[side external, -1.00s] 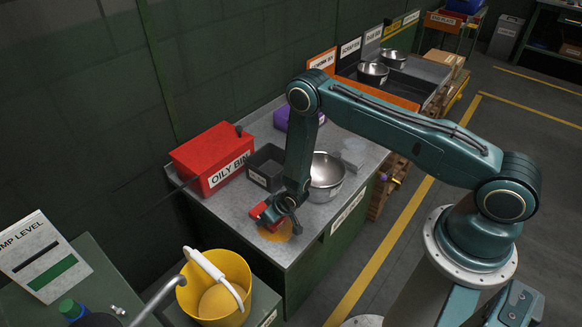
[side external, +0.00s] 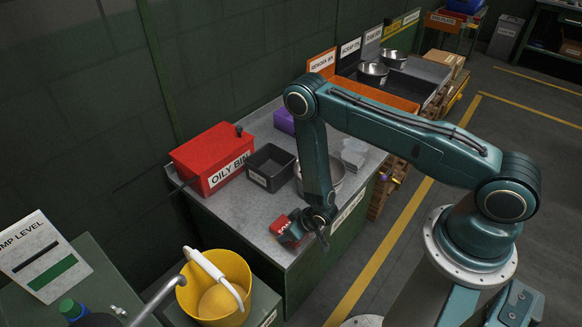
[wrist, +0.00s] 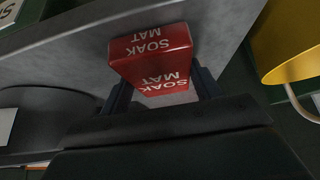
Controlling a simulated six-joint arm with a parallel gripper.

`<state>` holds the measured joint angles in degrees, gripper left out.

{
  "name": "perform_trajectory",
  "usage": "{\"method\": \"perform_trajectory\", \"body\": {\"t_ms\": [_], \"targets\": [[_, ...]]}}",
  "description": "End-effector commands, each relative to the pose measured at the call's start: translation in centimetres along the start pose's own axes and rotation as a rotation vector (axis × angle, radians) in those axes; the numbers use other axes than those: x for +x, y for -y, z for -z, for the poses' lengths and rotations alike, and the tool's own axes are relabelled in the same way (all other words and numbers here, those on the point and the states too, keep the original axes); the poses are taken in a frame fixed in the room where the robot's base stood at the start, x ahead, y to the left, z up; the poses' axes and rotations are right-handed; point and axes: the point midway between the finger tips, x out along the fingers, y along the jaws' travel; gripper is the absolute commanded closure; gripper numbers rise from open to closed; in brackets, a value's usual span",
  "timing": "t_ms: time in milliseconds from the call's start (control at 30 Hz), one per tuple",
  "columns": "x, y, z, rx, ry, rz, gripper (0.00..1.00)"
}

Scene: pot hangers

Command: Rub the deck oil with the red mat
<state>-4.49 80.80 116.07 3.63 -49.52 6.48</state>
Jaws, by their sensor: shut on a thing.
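The red soak mat (side external: 281,225) is a small red block near the front end of the grey counter. In the wrist view the mat (wrist: 152,55) shows its white "SOAK MAT" lettering and sits between my two fingers. My gripper (side external: 292,231) is shut on it, low over the counter top. I cannot tell whether the mat touches the surface. No orange oil patch shows on the counter now; whether any lies under the mat or gripper is hidden.
The red oily bin (side external: 212,158) and a dark open box (side external: 270,167) stand behind the mat. A steel bowl (side external: 337,180) is partly hidden by my arm. A yellow bucket (side external: 235,265) stands below the counter's front end. Counter left of the mat is clear.

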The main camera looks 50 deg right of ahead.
Motion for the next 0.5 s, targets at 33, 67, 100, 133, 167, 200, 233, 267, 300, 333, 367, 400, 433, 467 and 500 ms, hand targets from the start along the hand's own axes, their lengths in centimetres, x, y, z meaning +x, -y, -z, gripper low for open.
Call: {"method": "perform_trajectory", "body": {"t_ms": [33,67,100,133,167,200,233,267,300,333,367,400,433,467,500], "targets": [[-0.3,0.0,-0.6,-0.001,0.005,0.000,0.58],[-0.4,0.0,-0.8,0.000,0.004,0.000,0.58],[-0.6,0.0,-1.1,0.000,0.004,0.000,0.58],[-0.7,0.1,-1.2,-0.001,0.004,0.000,0.58],[-0.7,0.5,-1.0,-0.004,0.002,0.002,0.58],[-0.6,1.0,-1.0,-0.004,0.003,0.003,0.58],[-0.6,1.2,-1.1,-0.005,0.003,0.002,0.58],[-0.6,1.5,-1.0,-0.004,0.002,0.002,0.58],[-0.6,1.9,-1.0,-0.003,0.002,0.002,0.58],[-0.6,2.1,-1.0,-0.004,0.002,0.001,0.58],[-0.4,2.0,-0.6,0.000,-0.001,-0.001,0.58],[-0.2,1.9,-0.3,0.002,0.000,-0.002,0.58],[0.0,1.9,-0.1,0.004,0.000,-0.002,0.58],[0.1,1.9,0.2,0.004,0.000,-0.002,0.58],[0.3,1.9,0.5,0.004,0.000,-0.002,0.58]]}}
